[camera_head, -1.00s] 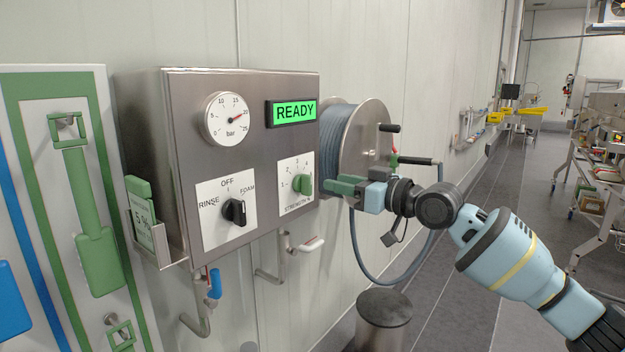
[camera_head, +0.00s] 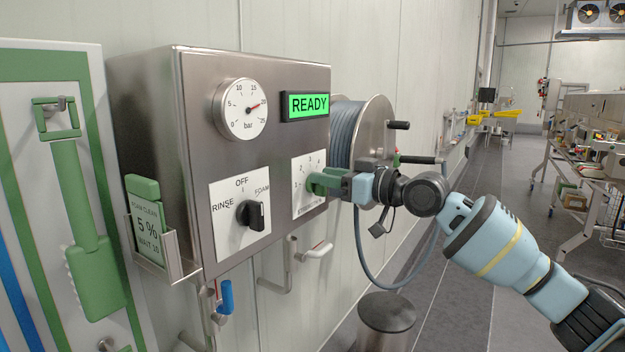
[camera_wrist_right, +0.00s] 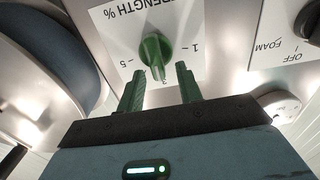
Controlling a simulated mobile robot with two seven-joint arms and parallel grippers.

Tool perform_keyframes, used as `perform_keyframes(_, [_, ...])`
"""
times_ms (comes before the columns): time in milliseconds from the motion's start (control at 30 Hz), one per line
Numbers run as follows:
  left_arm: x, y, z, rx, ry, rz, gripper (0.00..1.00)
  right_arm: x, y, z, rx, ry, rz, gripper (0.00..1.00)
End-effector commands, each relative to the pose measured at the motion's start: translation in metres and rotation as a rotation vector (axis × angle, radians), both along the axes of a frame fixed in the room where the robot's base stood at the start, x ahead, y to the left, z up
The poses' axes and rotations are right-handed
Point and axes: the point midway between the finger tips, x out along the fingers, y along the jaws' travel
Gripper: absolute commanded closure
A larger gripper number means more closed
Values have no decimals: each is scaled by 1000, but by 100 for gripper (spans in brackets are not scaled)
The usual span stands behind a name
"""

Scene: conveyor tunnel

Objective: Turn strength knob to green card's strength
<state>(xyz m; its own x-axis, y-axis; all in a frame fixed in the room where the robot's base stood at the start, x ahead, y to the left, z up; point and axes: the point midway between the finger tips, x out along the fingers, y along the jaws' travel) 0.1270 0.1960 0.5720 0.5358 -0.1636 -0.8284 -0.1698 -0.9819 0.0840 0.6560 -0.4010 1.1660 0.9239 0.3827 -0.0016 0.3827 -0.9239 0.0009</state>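The green card (camera_head: 150,225) stands in a metal holder on the left side of the steel box and reads "5 %". The strength plate (camera_head: 309,165) is on the box front, with the knob hidden behind my right gripper (camera_head: 318,183). In the right wrist view the green strength knob (camera_wrist_right: 155,48) shows upside down on its white plate, 1 at right and 5 at left. Its pointer end faces roughly the middle of the scale; the exact number is unclear. My right gripper (camera_wrist_right: 160,78) is open, fingertips just short of the knob on either side. My left gripper is out of view.
The black mode knob (camera_head: 251,214) sits left of the strength plate. The display (camera_head: 305,104) reads READY, beside a pressure gauge (camera_head: 241,109). A hose reel (camera_head: 368,130) is behind my gripper. A bin (camera_head: 386,318) stands below; the aisle at right is open.

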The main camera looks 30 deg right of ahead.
Motion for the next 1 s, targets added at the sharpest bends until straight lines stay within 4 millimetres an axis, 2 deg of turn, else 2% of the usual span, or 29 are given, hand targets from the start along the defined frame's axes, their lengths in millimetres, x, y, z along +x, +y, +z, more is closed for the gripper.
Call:
perform_keyframes(367, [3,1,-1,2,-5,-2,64,-1,-2,1,0,-1,-1,65])
perform_keyframes(633, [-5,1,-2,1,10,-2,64,0,-2,1,0,-1,-1,99])
perform_keyframes(1000, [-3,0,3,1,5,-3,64,0,-2,1,32,13,0,100])
